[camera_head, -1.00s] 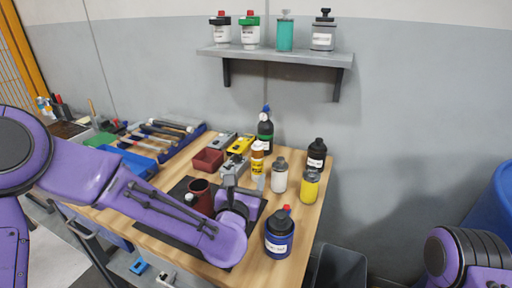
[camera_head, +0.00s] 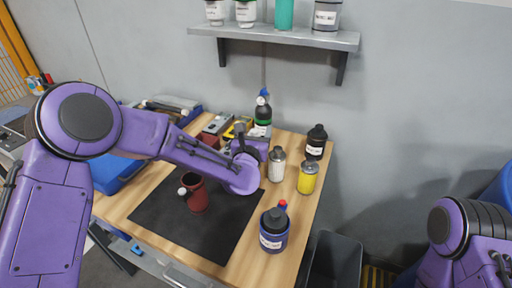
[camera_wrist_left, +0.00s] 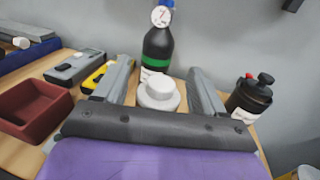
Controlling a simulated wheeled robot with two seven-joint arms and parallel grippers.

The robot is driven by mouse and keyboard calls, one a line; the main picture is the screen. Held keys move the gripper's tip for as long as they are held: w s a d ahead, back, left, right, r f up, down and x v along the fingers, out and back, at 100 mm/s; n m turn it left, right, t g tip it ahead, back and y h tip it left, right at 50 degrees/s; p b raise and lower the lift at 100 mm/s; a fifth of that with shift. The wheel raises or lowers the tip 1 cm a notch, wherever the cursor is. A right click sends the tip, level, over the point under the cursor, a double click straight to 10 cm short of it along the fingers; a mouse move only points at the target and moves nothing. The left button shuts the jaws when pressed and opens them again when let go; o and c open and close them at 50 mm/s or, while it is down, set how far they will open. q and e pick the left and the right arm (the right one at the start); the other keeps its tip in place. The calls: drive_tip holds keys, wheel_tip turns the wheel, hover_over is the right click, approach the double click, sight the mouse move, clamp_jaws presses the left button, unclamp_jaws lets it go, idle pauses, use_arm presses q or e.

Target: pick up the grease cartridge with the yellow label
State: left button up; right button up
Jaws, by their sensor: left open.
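A small white-capped cylinder (camera_wrist_left: 158,94) stands upright between the fingers of my left gripper (camera_wrist_left: 160,85) in the left wrist view. It stands where the head view one second ago showed a cartridge with a yellow label; its label is not visible now. My left gripper is open, one finger on each side of it; I cannot tell whether they touch. In the head view my left gripper (camera_head: 247,143) hides the cartridge. A yellow can (camera_head: 307,178) and a white can (camera_head: 277,166) stand to its right. My right gripper is out of view.
A dark bottle with a green band (camera_wrist_left: 157,47) stands close behind. A black bottle (camera_head: 316,142) and a blue jar (camera_head: 273,232) stand at the right. A red bin (camera_wrist_left: 32,110) lies left. A dark red mug (camera_head: 195,193) stands on the black mat (camera_head: 205,232).

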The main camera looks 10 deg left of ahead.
use_arm(q)
drive_tip(key=shift+a, duration=0.1)
drive_tip(key=c, duration=0.4)
clamp_jaws()
